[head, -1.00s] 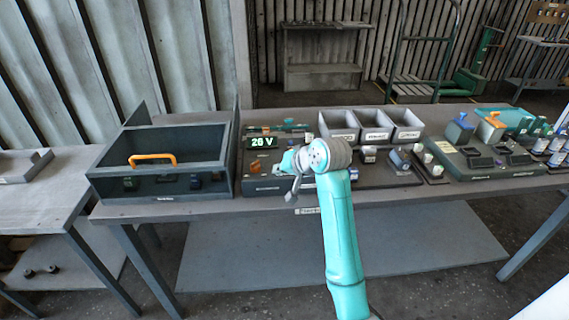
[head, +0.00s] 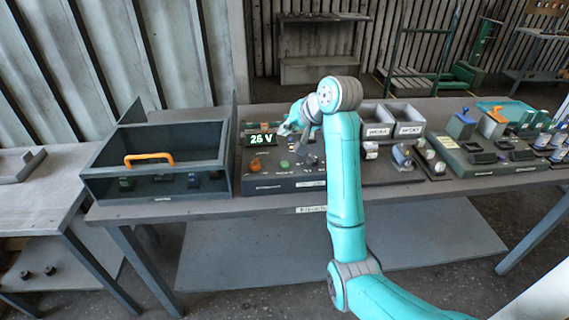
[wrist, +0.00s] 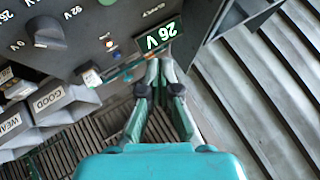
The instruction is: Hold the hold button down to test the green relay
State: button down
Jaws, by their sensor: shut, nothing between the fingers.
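A dark test panel (head: 262,184) on the bench carries a green-lit display (head: 262,139) reading 26 V, an orange knob (head: 256,164) and a small green round part (head: 284,165). I cannot tell from the small labels which control is the hold button, or whether the green part is the relay. My gripper (head: 287,130) is shut and empty above the panel, beside the display. In the wrist view its fingertips (wrist: 160,64) are close together near the display (wrist: 160,36). My wrist and arm hide part of the panel's right side.
An open-topped dark box (head: 203,187) with an orange handle (head: 150,158) stands left of the panel. Labelled grey bins (head: 408,114) stand behind to the right; GOOD (wrist: 48,100) and WEAK show in the wrist view. Another device (head: 470,165) stands further right.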

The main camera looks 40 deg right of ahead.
aim_at(286, 164)
jog(key=shift+f, duration=4.3)
jog(key=shift+f, duration=0.1)
jog(key=shift+f, duration=0.3)
jog(key=shift+f, duration=0.45)
dwell(0.6)
jog(key=shift+r, duration=0.9)
jog(key=shift+r, duration=2.5)
